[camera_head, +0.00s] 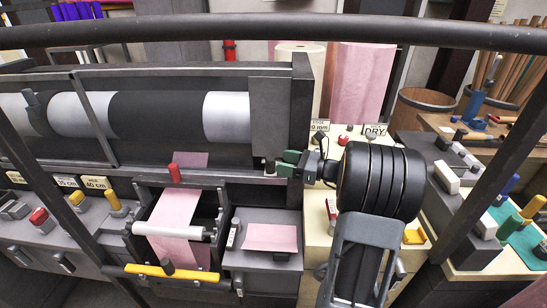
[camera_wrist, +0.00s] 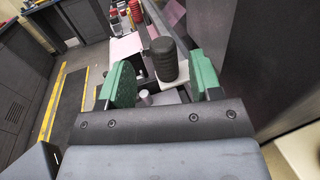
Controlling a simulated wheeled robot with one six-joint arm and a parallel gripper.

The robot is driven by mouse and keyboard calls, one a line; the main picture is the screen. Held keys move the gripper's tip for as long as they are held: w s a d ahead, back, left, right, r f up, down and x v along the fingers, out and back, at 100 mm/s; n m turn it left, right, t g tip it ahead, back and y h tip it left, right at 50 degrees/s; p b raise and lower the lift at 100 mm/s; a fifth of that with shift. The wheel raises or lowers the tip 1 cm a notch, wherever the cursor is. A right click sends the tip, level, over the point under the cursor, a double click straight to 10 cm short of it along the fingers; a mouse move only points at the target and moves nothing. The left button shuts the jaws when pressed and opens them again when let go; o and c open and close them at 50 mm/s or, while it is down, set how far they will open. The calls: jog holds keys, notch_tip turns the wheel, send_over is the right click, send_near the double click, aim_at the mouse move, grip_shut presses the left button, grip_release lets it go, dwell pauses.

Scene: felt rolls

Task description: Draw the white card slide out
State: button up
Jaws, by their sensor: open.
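My gripper (camera_wrist: 160,74) is open, its two green fingers standing on either side of a dark ribbed knob (camera_wrist: 164,58) in the wrist view, with gaps visible. The knob stands over a pale plate (camera_wrist: 176,80), which looks like the white card slide; its far end is hidden by the knob and fingers. In the head view my gripper (camera_head: 288,163) is at the lower right end of the roller machine. A small dark and white piece (camera_head: 270,169) shows just left of the fingers there; most of the slide cannot be made out.
A pink strip (camera_head: 176,215) runs over a white roller (camera_head: 171,232) left of my gripper, with a red knob (camera_head: 174,172) above and a yellow bar (camera_head: 172,272) in front. A pink sheet (camera_head: 270,237) lies below the gripper. The dark machine housing (camera_head: 282,110) rises close above.

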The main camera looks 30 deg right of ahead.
aim_at(272, 158)
jog(key=shift+x, duration=2.5)
jog(key=shift+c, duration=0.3)
grip_shut()
jog(key=shift+d, duration=0.1)
